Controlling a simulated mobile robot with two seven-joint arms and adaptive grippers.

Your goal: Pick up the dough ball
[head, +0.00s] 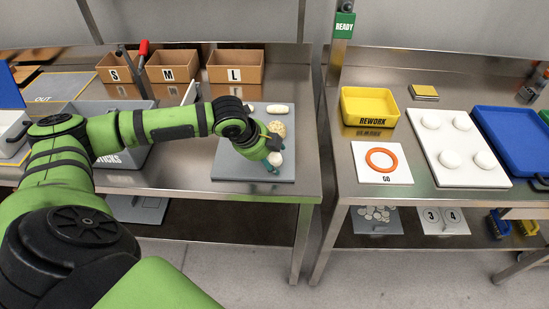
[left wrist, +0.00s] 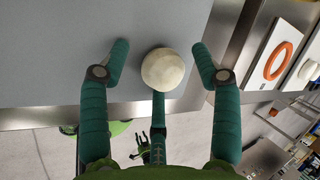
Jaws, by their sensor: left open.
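A pale round dough ball (left wrist: 163,69) lies on a grey board near its edge in the left wrist view. In the head view the ball (head: 277,158) shows partly behind my left gripper (head: 272,163), on the front right part of the grey board (head: 228,166). My left gripper (left wrist: 160,60) is open, with its teal fingers on both sides of the ball and a gap on each side. A middle finger points at the ball's near side; I cannot tell if it touches. My right gripper is not in view.
A pale roll (head: 277,109) and a beige lump (head: 277,129) lie behind on the board. Boxes marked S, M and L (head: 235,68) stand at the back. Across a gap, the right table holds a yellow REWORK bin (head: 368,106) and a white tray (head: 459,171) with several pale discs.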

